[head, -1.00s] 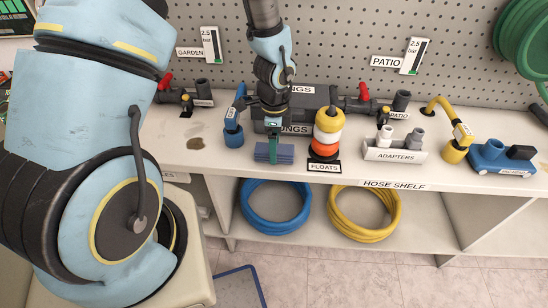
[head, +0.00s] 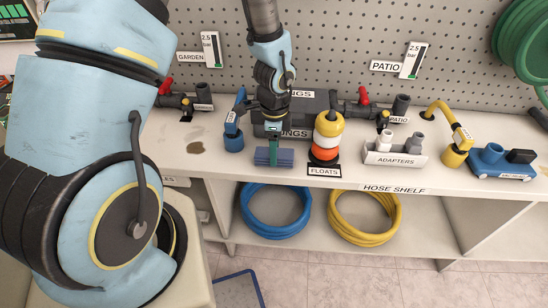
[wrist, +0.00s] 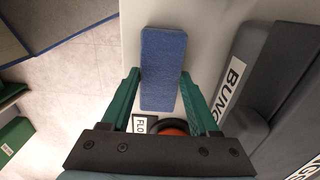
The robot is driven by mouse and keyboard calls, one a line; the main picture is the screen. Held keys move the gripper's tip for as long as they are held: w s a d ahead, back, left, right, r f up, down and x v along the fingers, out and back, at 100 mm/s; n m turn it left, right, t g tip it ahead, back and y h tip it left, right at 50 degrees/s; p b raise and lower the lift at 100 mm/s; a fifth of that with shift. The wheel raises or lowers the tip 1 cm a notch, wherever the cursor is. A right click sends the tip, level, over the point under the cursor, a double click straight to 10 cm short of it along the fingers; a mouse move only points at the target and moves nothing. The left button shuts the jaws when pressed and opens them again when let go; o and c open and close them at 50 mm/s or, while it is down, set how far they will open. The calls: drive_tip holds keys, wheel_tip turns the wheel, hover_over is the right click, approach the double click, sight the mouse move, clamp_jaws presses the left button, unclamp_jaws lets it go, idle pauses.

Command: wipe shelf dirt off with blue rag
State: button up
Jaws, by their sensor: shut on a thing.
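The blue rag (head: 284,157) is a flat blue block at the front of the white hose shelf (head: 225,172), left of the floats. My gripper (head: 273,152) points down and is shut on it. In the wrist view the rag (wrist: 163,65) lies between the two green fingers of my gripper (wrist: 160,80). I cannot tell whether the rag touches the shelf. A brown dirt patch (head: 195,133) lies on the shelf to the left of the rag, apart from it.
A dark bungs box (head: 305,115) stands behind my gripper. The stacked floats (head: 326,138) stand close to its right, and a blue fitting (head: 234,140) to its left. An adapters holder (head: 395,157) is farther right. Blue and yellow hoses lie below.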

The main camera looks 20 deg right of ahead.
clamp_jaws()
drive_tip(key=shift+r+p, duration=3.1)
drive_tip(key=shift+r, duration=0.45)
